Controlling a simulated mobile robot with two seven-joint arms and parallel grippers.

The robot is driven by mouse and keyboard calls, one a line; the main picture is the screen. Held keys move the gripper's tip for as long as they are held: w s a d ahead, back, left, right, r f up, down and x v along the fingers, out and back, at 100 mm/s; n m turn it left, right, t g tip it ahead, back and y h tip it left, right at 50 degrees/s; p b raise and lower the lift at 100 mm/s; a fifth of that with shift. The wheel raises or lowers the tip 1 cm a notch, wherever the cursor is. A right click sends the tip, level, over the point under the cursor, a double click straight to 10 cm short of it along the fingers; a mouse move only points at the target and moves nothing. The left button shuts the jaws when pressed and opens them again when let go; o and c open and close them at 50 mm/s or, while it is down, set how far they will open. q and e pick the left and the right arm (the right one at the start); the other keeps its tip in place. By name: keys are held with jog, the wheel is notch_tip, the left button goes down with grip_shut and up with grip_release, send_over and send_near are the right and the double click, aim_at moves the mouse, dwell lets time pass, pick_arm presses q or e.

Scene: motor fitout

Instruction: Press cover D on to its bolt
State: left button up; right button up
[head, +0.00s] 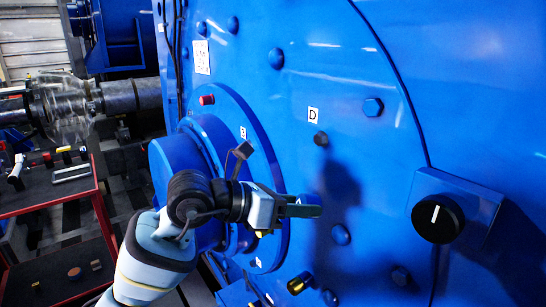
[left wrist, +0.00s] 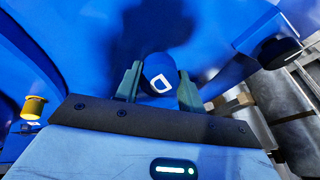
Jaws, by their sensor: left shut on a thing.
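My left gripper (head: 304,206) is in front of the blue motor face, lower than the D label (head: 313,114). In the left wrist view its two greenish fingers (left wrist: 158,85) are shut on cover D (left wrist: 160,70), a blue cap with a white D label. The cover is not clearly visible in the head view. A dark bolt (head: 321,139) sticks out of the motor face just below the D label. The gripper is apart from this bolt, below it in the picture. My right gripper is not in view.
A red cap (head: 207,99) and a yellow cap (head: 299,283) sit on the motor. A black knob (head: 438,218) on a blue box juts out at right. A round blue hub (head: 175,160) is beside my arm. A red trolley (head: 50,196) with small parts stands at left.

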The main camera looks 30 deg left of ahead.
pick_arm(q)
jog(key=s+a+r+n+t+y, duration=0.1)
jog(key=a+r+n+t+y, duration=0.2)
jog(key=r, duration=0.6)
jog(key=shift+s+a+r+n+t+b, duration=0.35)
jog(key=shift+a+t+b, duration=0.1)
jog(key=shift+a+t, duration=0.65)
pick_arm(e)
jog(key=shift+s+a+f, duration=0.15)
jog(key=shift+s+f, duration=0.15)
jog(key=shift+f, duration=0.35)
pick_arm(q)
jog(key=shift+d, duration=0.1)
jog(key=shift+x, duration=2.85)
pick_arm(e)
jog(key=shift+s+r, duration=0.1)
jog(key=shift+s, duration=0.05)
pick_arm(q)
jog(key=shift+h, duration=0.4)
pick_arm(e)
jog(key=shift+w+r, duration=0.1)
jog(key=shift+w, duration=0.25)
